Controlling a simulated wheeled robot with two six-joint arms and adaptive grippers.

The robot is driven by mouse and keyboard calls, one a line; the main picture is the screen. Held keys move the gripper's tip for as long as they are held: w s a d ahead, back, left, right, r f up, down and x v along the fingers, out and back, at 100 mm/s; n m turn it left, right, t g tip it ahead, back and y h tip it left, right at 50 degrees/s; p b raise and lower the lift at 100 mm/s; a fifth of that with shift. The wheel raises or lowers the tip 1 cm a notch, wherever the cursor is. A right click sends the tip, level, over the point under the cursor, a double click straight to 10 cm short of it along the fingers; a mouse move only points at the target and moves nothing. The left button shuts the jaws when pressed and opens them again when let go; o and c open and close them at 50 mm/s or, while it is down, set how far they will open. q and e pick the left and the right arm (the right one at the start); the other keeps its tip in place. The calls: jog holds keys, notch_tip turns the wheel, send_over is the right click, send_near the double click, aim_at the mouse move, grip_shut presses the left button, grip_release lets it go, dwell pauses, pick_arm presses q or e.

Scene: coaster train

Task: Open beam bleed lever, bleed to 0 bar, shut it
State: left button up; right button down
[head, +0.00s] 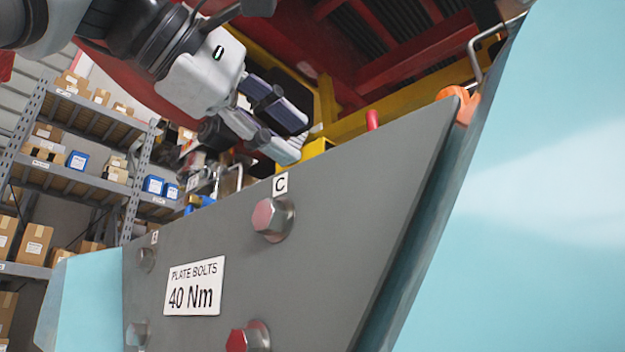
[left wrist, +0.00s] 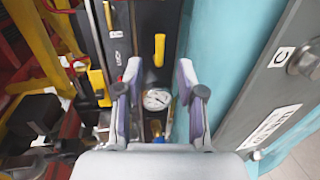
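My left gripper (head: 302,135) reaches in from the upper left in the head view, above the top edge of the grey plate. In the left wrist view its two fingers (left wrist: 162,88) are spread apart with nothing between them. A yellow upright lever (left wrist: 159,50) stands on a dark panel beyond the fingertips, apart from them. Whether it is the beam bleed lever I cannot tell. A round white-faced gauge (left wrist: 157,99) shows between the fingers; its needle is too small to read. A brass fitting (left wrist: 155,127) sits below it. My right gripper is in neither view.
The grey bolted plate (head: 330,210) and light-blue bodywork (head: 520,220) stand close on the right. A red peg (head: 372,120) and an orange part (head: 460,100) rise at the plate's top edge. Yellow and red beams lie behind. Shelves with boxes (head: 90,115) stand farther back.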

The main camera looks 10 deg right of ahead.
pick_arm(q)
jog(key=p+x, duration=0.1)
jog(key=x, duration=0.5)
jog(key=shift+d+p, duration=0.1)
jog(key=shift+p, duration=0.25)
jog(key=shift+w+d+f, duration=0.15)
jog(key=shift+w+d, duration=0.1)
jog(key=shift+w, duration=0.05)
grip_shut()
